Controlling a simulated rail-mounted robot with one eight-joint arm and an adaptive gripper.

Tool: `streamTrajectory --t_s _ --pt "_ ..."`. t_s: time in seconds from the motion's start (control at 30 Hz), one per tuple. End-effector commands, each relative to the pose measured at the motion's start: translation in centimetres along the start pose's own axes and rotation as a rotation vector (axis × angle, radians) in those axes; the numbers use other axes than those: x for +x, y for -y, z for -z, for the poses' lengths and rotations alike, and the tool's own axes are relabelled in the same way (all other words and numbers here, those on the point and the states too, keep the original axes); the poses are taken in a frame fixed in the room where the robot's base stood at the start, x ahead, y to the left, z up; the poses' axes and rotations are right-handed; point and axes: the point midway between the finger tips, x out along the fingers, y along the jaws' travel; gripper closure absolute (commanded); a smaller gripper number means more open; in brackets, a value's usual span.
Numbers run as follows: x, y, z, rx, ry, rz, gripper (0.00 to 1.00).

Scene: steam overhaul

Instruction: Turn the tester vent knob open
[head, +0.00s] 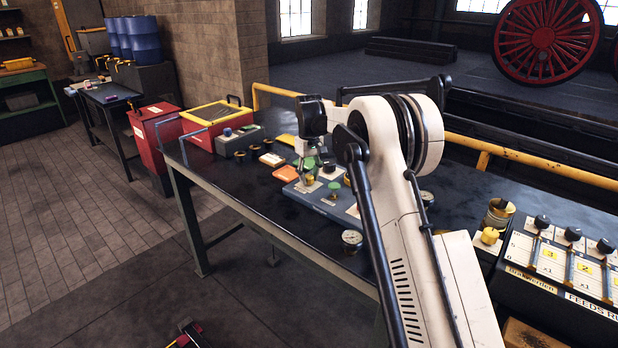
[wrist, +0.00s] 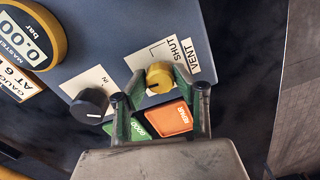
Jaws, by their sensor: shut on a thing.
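The yellow vent knob (wrist: 159,76) sits on the blue-grey tester panel (wrist: 115,30), beside a white label reading SHUT and VENT. In the wrist view my gripper (wrist: 161,75) has its green fingers on either side of the knob, shut on it. The knob's pointer is too small to read clearly. A black knob (wrist: 89,104) marked IN is just left of the gripper. In the head view the tester panel (head: 325,205) lies on the dark bench, and my arm hides part of it.
A yellow-rimmed digital gauge (wrist: 35,32) stands left of the knobs. Orange REPAIR (wrist: 170,120) and green GOOD (wrist: 139,130) pieces show beyond the panel edge. On the bench are a loose dial gauge (head: 352,240) and a lever box (head: 560,270) at right.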

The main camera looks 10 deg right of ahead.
Motion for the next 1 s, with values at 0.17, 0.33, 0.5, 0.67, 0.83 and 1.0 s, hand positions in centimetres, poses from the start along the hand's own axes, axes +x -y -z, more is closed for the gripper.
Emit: streamTrajectory --t_s 0.17,0.33,0.5,0.67,0.83,1.0 --pt "-0.04 -0.02 0.02 -0.074 -0.001 0.0 0.99" --pt "-0.05 -0.02 0.02 -0.111 -0.001 0.0 0.99" --pt "-0.06 -0.02 0.02 -0.124 -0.001 0.0 0.99" --pt "-0.06 -0.02 0.02 -0.125 -0.001 0.0 0.99" --pt "-0.06 -0.02 0.02 -0.124 -0.001 0.0 0.72" --pt "-0.04 -0.02 0.01 -0.124 0.0 0.0 0.54"
